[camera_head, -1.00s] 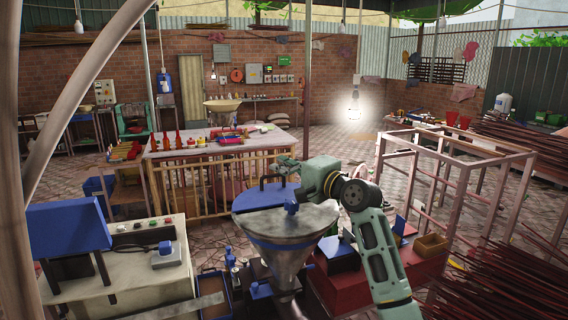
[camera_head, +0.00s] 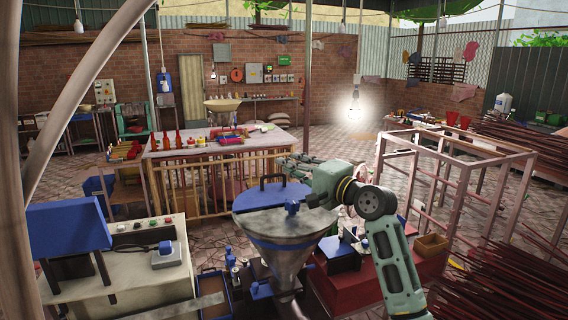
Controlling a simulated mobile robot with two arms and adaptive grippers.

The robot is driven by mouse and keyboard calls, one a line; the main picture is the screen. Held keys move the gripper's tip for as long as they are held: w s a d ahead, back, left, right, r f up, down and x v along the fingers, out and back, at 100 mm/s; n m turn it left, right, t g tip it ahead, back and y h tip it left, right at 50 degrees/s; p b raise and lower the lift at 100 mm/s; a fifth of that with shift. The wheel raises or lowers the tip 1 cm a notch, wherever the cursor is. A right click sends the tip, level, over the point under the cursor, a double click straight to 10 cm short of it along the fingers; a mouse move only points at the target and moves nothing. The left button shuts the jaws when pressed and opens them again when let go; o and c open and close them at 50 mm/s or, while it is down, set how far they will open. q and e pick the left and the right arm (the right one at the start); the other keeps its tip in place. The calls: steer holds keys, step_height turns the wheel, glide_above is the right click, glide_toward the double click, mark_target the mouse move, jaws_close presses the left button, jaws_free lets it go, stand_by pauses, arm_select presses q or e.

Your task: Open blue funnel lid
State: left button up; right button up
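The metal funnel (camera_head: 285,255) stands in the lower middle, with a blue band round it. The blue lid (camera_head: 258,197) lies across the back part of its top, with a dark arched handle (camera_head: 272,177) at its far side. A small blue fitting (camera_head: 291,208) sits near the middle of the top. My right gripper (camera_head: 283,164) is just above and behind the handle, pointing left. Its fingers look spread, with nothing seen between them. It looks apart from the handle. My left gripper is not in view.
A machine with a blue hood (camera_head: 68,230) stands at the left. A red machine base (camera_head: 350,285) with small open boxes is under my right arm. A wooden-railed table (camera_head: 165,152) stands behind, and an empty metal frame (camera_head: 450,150) at the right.

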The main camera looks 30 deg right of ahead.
steer(key=s+d, duration=0.1)
steer(key=s, duration=0.7)
steer(key=shift+s+d+f, duration=0.15)
steer(key=shift+s+d, duration=0.05)
steer(key=shift+s, duration=0.15)
